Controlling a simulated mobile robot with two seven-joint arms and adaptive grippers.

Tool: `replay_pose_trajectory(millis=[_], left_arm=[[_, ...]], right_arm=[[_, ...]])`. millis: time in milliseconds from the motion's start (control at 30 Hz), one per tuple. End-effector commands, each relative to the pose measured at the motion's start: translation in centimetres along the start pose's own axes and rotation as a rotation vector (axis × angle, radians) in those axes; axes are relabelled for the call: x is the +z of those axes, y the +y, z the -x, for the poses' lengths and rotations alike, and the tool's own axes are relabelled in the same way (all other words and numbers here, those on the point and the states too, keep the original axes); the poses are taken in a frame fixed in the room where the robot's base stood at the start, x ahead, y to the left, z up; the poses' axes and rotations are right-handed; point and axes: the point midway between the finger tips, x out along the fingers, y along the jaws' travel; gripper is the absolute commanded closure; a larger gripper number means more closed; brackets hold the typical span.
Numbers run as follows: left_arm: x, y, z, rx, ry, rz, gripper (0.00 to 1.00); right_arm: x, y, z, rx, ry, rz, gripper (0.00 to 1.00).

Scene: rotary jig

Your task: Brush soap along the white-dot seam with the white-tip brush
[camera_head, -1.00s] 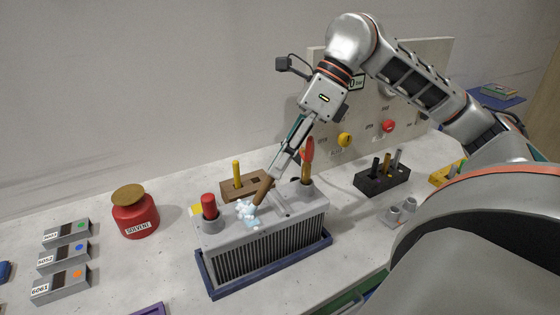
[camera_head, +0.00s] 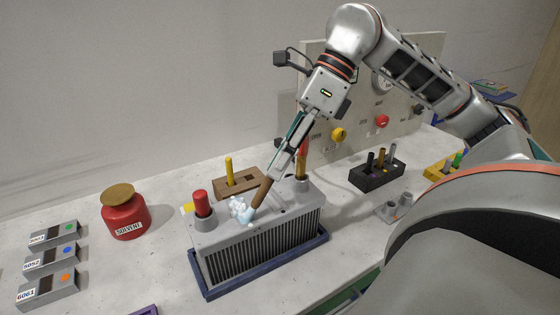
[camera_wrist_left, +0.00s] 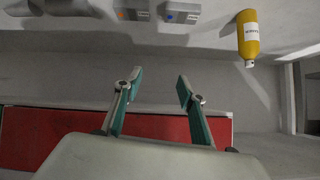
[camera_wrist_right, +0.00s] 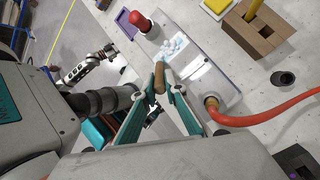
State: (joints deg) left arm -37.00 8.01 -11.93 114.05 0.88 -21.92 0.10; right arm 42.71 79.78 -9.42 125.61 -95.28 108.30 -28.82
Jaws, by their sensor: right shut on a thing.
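My right gripper (camera_head: 284,160) is shut on the brown handle of a brush (camera_head: 261,193), held tilted above the grey finned box; the handle also shows between the fingers in the right wrist view (camera_wrist_right: 159,78). The brush's lower end is at pale blue-white foam (camera_head: 240,209) on the top of the grey finned box (camera_head: 262,247); its tip colour is hidden by the foam. The foam also shows in the right wrist view (camera_wrist_right: 173,46). I cannot make out the seam's dots. My left gripper (camera_wrist_left: 160,82) is open and empty in the left wrist view.
The box stands in a blue tray (camera_head: 268,268) with a red-capped post (camera_head: 202,204) at its left end. A wooden block (camera_head: 238,181), red solvent jar (camera_head: 125,213) and black holder (camera_head: 376,176) stand around it. Labelled grey blocks (camera_head: 52,260) lie left. A red hose (camera_wrist_right: 265,113) leaves the box.

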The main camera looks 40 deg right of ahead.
Motion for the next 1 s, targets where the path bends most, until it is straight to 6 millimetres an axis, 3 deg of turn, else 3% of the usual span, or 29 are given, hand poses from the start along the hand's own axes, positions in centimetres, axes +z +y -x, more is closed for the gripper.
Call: replay_pose_trajectory(millis=[33, 200, 467, 700, 1000], left_arm=[[-1.6, -0.6, 0.3, -0.008, 0.018, -0.005, 0.6], [-4.2, -1.1, 1.2, -0.011, 0.042, 0.005, 0.6], [-4.4, -0.6, 2.2, 0.0, 0.025, 0.016, 0.6], [-6.1, -1.0, 3.1, -0.002, 0.032, 0.013, 0.6], [-6.6, -1.1, 3.2, -0.004, 0.039, 0.012, 0.6]], right_arm=[[0.4, 0.4, 0.8, -0.002, -0.004, 0.003, 1.0], [1.3, 0.9, 2.4, -0.004, -0.006, 0.004, 1.0], [2.1, 1.4, 3.8, -0.002, -0.003, 0.002, 1.0], [2.8, 1.9, 5.0, -0.001, -0.002, 0.001, 1.0], [2.8, 1.9, 4.9, 0.0, 0.0, 0.0, 1.0]])
